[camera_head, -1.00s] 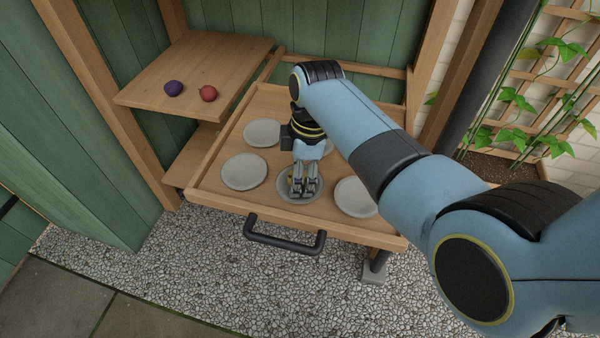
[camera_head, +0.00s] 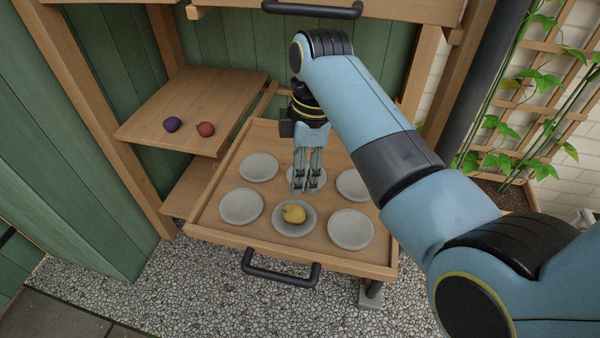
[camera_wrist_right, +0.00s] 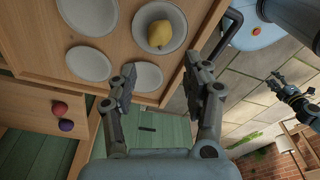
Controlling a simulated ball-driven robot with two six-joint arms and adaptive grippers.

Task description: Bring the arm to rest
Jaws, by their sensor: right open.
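My right gripper (camera_head: 306,186) is over the pulled-out wooden drawer (camera_head: 214,234), its fingers pointing down above a back middle plate. It is open and empty; its two fingers show spread apart in the right wrist view (camera_wrist_right: 165,95). A yellow fruit (camera_head: 294,214) rests on the front middle grey plate (camera_head: 290,232), apart from the fingers. The fruit also shows in the right wrist view (camera_wrist_right: 160,35). A small dark gripper (camera_wrist_right: 287,88) at the right of that view looks like my left one; its jaws are too small to judge.
Several other grey plates, such as the front left one (camera_head: 241,207), lie empty in the drawer. A purple ball (camera_head: 172,124) and a red ball (camera_head: 205,129) lie on a wooden shelf (camera_head: 160,100). A black drawer handle (camera_head: 280,270) juts forward. Another handle (camera_head: 312,10) is above.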

